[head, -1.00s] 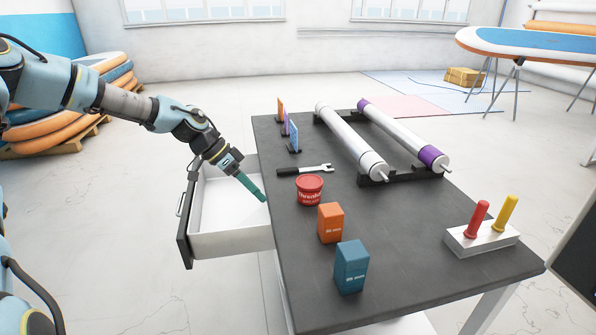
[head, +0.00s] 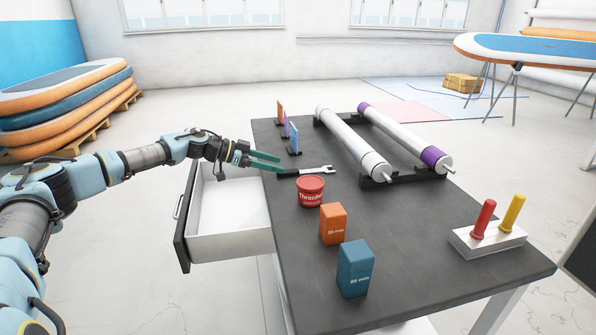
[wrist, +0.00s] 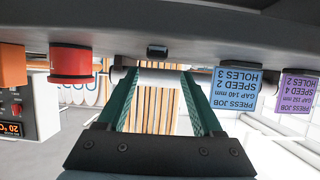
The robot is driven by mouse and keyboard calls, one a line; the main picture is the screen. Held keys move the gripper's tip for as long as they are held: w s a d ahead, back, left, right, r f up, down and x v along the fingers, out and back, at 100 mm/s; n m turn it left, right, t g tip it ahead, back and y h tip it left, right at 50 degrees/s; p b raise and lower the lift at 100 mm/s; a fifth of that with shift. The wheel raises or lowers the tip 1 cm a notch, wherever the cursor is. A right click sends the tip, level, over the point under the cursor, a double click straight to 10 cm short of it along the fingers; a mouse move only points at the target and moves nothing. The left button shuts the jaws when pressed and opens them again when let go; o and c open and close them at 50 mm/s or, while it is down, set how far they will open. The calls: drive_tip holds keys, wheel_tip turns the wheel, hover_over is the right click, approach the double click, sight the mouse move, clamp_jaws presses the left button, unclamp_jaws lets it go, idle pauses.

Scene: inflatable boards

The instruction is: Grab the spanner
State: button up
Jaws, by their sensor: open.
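The spanner (head: 316,170) lies flat on the dark table, its silver open-ended head pointing right and its dark handle toward the left edge. My gripper (head: 281,164) is at that left edge, beside the handle end, with its two green fingers spread and nothing held. In the upside-down wrist view, the fingers (wrist: 160,76) are apart. A small dark end (wrist: 157,50) shows against the table between them, and it looks like the spanner's handle end. Whether the fingertips overlap the handle or stop short of it, I cannot tell.
A red tub (head: 311,192) stands close in front of the spanner. Upright job cards (head: 294,139) stand behind it. Rollers on a rack (head: 400,177) lie to the right. An open white drawer (head: 230,218) is below my gripper. Orange (head: 333,225) and blue (head: 355,270) boxes stand nearer.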

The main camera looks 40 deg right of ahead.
sight(298, 170)
drive_tip(key=p+x, duration=0.1)
drive_tip(key=x, duration=0.1)
drive_tip(key=p+x, duration=0.1)
drive_tip(key=x, duration=0.2)
drive_tip(key=shift+s+r+p, duration=0.15)
drive_tip(key=shift+s+p, duration=0.2)
drive_tip(key=shift+p, duration=0.05)
drive_tip(key=shift+s+d+f, duration=0.1)
drive_tip(key=shift+d+f, duration=0.2)
drive_tip(key=shift+d, duration=0.1)
clamp_jaws()
